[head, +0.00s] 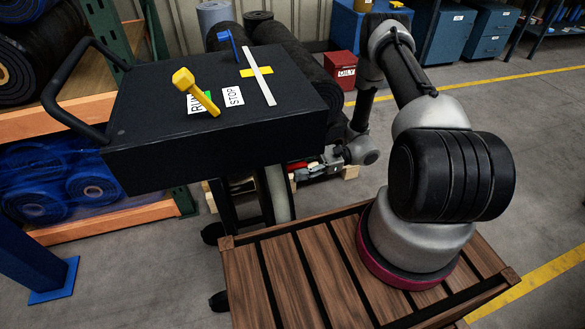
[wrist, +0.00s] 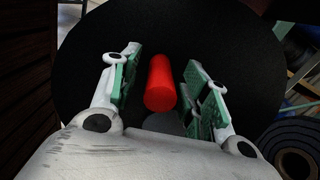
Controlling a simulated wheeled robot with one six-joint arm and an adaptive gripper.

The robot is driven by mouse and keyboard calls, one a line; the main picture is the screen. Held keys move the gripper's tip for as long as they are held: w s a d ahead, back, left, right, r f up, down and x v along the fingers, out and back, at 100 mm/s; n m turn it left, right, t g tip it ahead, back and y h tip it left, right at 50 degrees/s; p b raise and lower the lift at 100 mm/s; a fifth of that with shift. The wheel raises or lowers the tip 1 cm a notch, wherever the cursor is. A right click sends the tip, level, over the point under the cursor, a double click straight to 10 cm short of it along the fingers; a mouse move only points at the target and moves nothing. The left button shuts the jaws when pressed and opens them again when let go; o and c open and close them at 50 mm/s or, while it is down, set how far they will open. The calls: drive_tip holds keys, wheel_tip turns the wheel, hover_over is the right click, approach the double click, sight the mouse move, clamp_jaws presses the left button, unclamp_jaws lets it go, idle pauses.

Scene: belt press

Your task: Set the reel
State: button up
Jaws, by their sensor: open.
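In the wrist view my gripper (wrist: 162,78) is open, with one green-padded finger on each side of a red cylinder (wrist: 160,84). A gap shows between each finger and the cylinder. The cylinder stands out in front of a large black round face (wrist: 85,50), which may be the reel; I cannot tell for certain. In the head view my gripper (head: 305,168) is low behind the black cart's right end, partly hidden, with a bit of red beside it.
The black cart (head: 150,165) has a yellow lever (head: 195,90) by RUN and STOP labels, and a small blue flag-like piece (head: 230,42). Dark rolls (head: 312,75) stand behind it. A red box (head: 341,70) and blue cabinets (head: 445,35) are at the back. Floor at right is clear.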

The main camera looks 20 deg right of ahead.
drive_tip(key=shift+a, duration=1)
clamp_jaws()
